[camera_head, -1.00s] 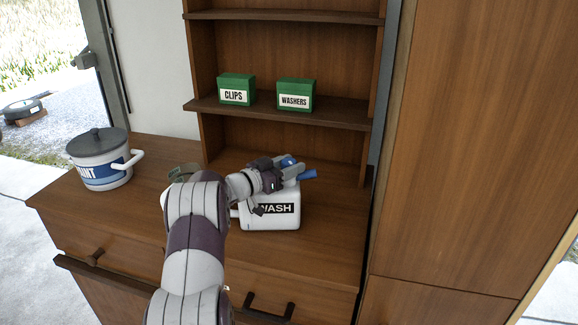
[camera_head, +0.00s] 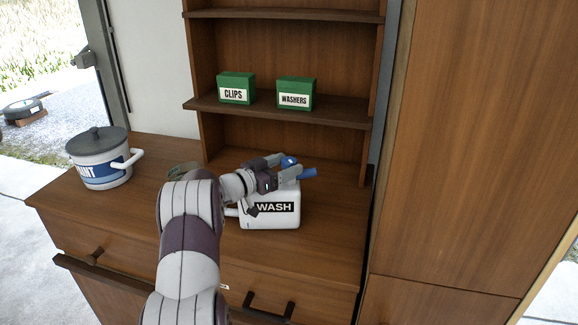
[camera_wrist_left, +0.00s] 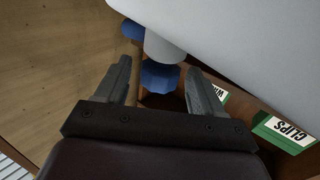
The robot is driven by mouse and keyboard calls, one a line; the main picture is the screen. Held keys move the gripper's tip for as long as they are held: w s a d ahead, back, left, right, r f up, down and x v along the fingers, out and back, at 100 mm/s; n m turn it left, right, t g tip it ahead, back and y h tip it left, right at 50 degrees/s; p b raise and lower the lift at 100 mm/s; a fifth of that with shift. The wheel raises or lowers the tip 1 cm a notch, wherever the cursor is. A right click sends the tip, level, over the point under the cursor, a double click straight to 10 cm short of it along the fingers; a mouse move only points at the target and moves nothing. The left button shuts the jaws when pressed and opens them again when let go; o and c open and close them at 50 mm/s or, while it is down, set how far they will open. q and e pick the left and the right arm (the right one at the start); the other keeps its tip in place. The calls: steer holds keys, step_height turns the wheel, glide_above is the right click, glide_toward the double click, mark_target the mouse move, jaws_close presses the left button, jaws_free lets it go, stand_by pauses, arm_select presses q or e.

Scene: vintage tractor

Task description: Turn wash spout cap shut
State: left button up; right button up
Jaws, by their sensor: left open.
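The white wash container (camera_head: 270,215), labelled WASH, stands on the wooden counter. In the left wrist view its white body (camera_wrist_left: 240,35) fills the upper right, and a short white spout (camera_wrist_left: 165,48) ends in a faceted blue cap (camera_wrist_left: 160,76). A second blue part (camera_wrist_left: 132,30) shows beside the spout. My left gripper (camera_head: 288,166) is over the container's top, with blue parts showing at its fingers. In the left wrist view the open fingers (camera_wrist_left: 160,80) stand either side of the blue cap, with gaps visible. My right gripper is not in view.
A paint pot (camera_head: 100,160) with a lid stands at the left of the counter (camera_head: 325,240). Green CLIPS (camera_head: 236,88) and WASHERS (camera_head: 296,94) boxes sit on the shelf (camera_head: 330,117) behind. A tall wooden cabinet (camera_head: 480,140) rises at the right.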

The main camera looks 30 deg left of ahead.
arm_select(q)
steer(key=b+v, duration=0.3)
steer(key=v, duration=0.8)
steer(key=shift+s+d, duration=0.1)
